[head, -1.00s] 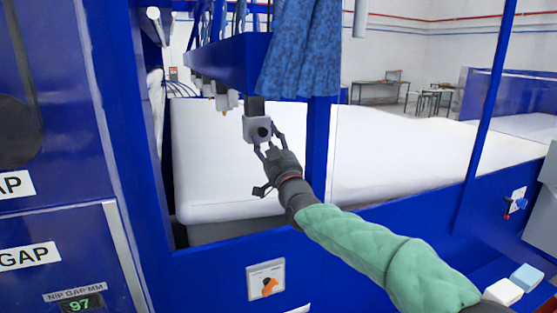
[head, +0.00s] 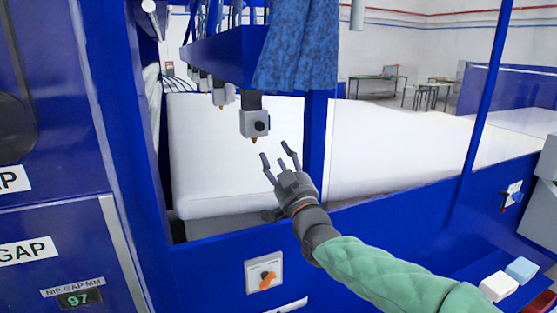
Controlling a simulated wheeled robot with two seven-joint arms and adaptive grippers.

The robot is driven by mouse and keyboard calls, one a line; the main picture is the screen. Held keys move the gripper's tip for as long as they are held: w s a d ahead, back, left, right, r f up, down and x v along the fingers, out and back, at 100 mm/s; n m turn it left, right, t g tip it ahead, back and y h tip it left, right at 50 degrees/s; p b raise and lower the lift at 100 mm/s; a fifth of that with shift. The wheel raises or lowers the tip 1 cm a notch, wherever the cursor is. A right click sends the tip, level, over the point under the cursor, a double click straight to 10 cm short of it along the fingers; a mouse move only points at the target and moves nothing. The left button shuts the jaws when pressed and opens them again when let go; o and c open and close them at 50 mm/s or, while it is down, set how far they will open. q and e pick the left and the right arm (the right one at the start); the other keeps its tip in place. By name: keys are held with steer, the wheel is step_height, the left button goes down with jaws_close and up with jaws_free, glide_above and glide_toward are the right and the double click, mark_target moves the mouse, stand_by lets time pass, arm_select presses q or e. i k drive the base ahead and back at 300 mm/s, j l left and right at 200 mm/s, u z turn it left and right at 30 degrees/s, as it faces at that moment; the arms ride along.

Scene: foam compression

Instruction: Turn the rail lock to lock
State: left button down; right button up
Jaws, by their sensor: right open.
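A gap shows between fingers and block. Lower down, a pale plate with an orange knob (head: 267,281) sits on the blue front panel, clear of the gripper. No readable label shows which knob is the rail lock. My left gripper is out of view.
White foam (head: 235,165) lies behind the blue frame. More nozzle blocks (head: 222,95) hang farther back along the beam (head: 228,60). A blue curtain (head: 298,45) hangs above the gripper. White and pale blue blocks (head: 522,270) lie at lower right.

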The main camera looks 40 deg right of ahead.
mark_target(267, 277)
steer(key=k+j, duration=0.15)
steer(key=k, duration=0.35)
steer(key=k+j, duration=0.2)
steer(key=k, duration=0.25)
